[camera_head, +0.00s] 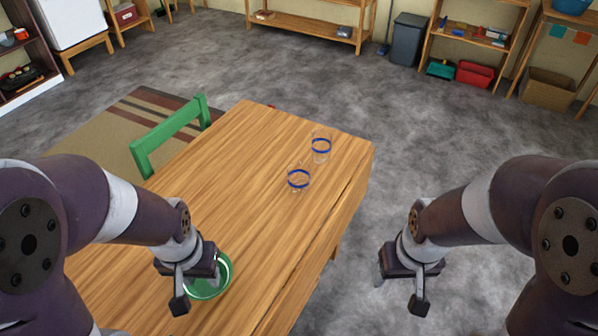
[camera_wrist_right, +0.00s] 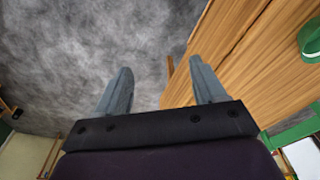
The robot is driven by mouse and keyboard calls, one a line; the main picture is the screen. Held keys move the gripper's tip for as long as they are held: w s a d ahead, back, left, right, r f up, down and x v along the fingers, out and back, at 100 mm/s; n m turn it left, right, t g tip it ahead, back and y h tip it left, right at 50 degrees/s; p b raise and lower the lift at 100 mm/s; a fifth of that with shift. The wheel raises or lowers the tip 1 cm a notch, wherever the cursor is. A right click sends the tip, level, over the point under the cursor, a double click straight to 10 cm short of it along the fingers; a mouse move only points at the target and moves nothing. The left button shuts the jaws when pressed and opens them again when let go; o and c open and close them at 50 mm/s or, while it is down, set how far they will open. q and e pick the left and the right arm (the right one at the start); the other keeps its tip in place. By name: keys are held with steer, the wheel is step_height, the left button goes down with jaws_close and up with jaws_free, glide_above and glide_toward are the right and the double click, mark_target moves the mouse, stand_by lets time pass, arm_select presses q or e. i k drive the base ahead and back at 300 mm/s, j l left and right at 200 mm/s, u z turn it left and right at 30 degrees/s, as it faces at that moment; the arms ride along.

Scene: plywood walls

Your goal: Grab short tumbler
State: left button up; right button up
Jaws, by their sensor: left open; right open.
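Two clear glass tumblers with blue bands stand on the wooden table (camera_head: 225,165). The nearer one, which looks shorter, is the short tumbler (camera_head: 298,180); the other tumbler (camera_head: 321,147) is farther back and to the right. My left gripper (camera_head: 180,290) is open above the near part of the table, beside a green bowl-like dish (camera_head: 222,285) that it partly hides. My right gripper (camera_head: 400,290) is open and empty, over the floor to the right of the table. In the right wrist view its two fingers (camera_wrist_right: 160,90) are apart with nothing between them.
A green chair (camera_head: 170,135) stands at the table's left side. The table edge (camera_head: 335,230) lies between my right gripper and the tumblers. Grey floor is free on the right. Shelves (camera_head: 310,25) and a grey bin (camera_head: 407,40) stand at the back.

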mark_target(298, 173)
steer(key=i+l+u, duration=0.1)
steer(key=u, duration=0.3)
steer(key=l+u, duration=0.1)
steer(key=u, duration=0.35)
steer(key=i+l+u, duration=0.1)
steer(key=u, duration=0.3)
steer(key=i+l+u, duration=0.15)
steer(key=l+u, duration=0.25)
steer(key=l, duration=0.85)
steer(key=l+u, duration=0.45)
steer(key=l, duration=1.55)
steer(key=k, duration=0.05)
